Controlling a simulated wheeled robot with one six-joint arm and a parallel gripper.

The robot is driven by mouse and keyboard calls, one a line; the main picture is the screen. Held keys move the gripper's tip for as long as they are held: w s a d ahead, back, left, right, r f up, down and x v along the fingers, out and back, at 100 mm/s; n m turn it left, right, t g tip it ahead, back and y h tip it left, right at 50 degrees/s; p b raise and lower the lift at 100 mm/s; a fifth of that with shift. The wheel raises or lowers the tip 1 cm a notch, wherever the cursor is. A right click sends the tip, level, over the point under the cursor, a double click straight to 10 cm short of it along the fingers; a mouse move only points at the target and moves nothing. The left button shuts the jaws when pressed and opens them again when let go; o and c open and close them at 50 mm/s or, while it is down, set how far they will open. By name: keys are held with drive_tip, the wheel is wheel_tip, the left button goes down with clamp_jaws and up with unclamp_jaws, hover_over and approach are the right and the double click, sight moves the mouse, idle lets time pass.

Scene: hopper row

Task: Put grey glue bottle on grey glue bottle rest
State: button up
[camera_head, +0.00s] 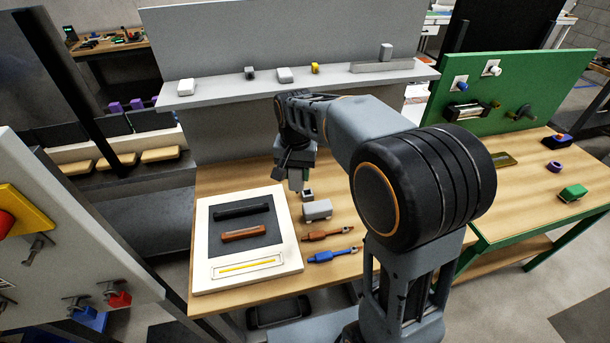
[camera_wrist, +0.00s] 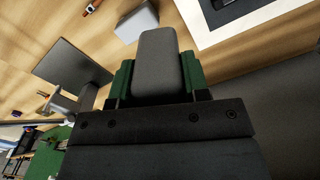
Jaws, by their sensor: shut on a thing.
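My gripper (camera_head: 297,178) is over the back of the wooden table, left of my arm's elbow. In the wrist view its green-padded fingers (camera_wrist: 157,80) are shut on a smooth grey block-like thing, the grey glue bottle (camera_wrist: 160,58), which sticks out past the fingertips. A grey box-shaped object (camera_head: 317,210) stands on the table just in front of the gripper; it also shows in the wrist view (camera_wrist: 138,22), beyond the bottle. A dark flat plate (camera_wrist: 72,62) shows left of the bottle in the wrist view. I cannot tell which thing is the bottle's rest.
A white-framed tray (camera_head: 203,258) with black and brown tools lies left. An orange-brown tool (camera_head: 328,233) and a blue tool (camera_head: 335,255) lie in front of the grey box. A grey shelf (camera_head: 225,97) with small items runs behind. A green workbench (camera_head: 540,190) stands right.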

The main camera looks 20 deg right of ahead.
drive_tip(key=w+d+f+p, duration=0.3)
drive_tip(key=w+d+f, duration=0.2)
drive_tip(key=w+f, duration=0.4)
wheel_tip(320, 180, down, 3)
drive_tip(key=shift+w+d+r, duration=0.1)
drive_tip(key=shift+w+d, duration=0.2)
drive_tip(key=shift+w, duration=0.1)
drive_tip(key=shift+f+b, duration=0.4)
drive_tip(key=shift+f, duration=0.2)
drive_tip(key=o, duration=1)
